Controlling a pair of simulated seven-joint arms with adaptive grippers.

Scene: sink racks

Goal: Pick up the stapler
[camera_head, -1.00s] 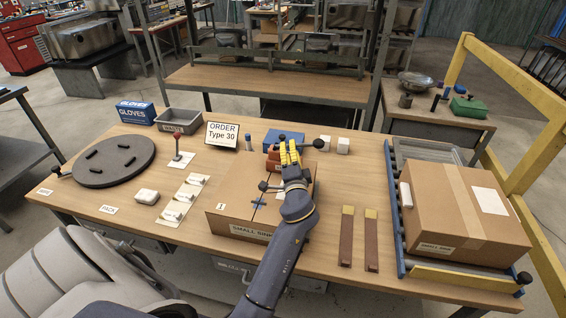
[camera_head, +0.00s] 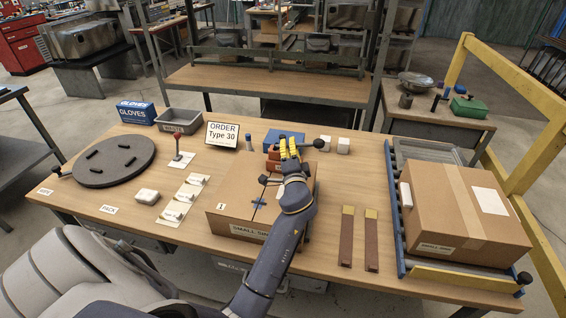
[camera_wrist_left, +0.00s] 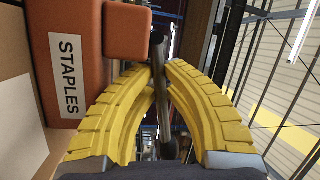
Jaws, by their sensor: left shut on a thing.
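The stapler (camera_head: 274,155) is a red-orange block at the far edge of the small-sink box, partly hidden by my left gripper in the head view. In the left wrist view its orange body (camera_wrist_left: 75,65) carries a white "STAPLES" label and sits left of the fingers. My left gripper (camera_head: 289,147), with yellow fingers, is shut on a dark grey bar (camera_wrist_left: 159,90) beside the orange body. The bar appears to be the stapler's handle. I cannot tell whether the stapler is clear of the surface below. My right gripper is not in view.
The cardboard box (camera_head: 232,190) lies under my left arm. A blue box (camera_head: 285,138) and white blocks (camera_head: 343,146) stand behind the gripper. A large carton (camera_head: 455,212) is on the right rack. A round dark turntable (camera_head: 115,160) is at left.

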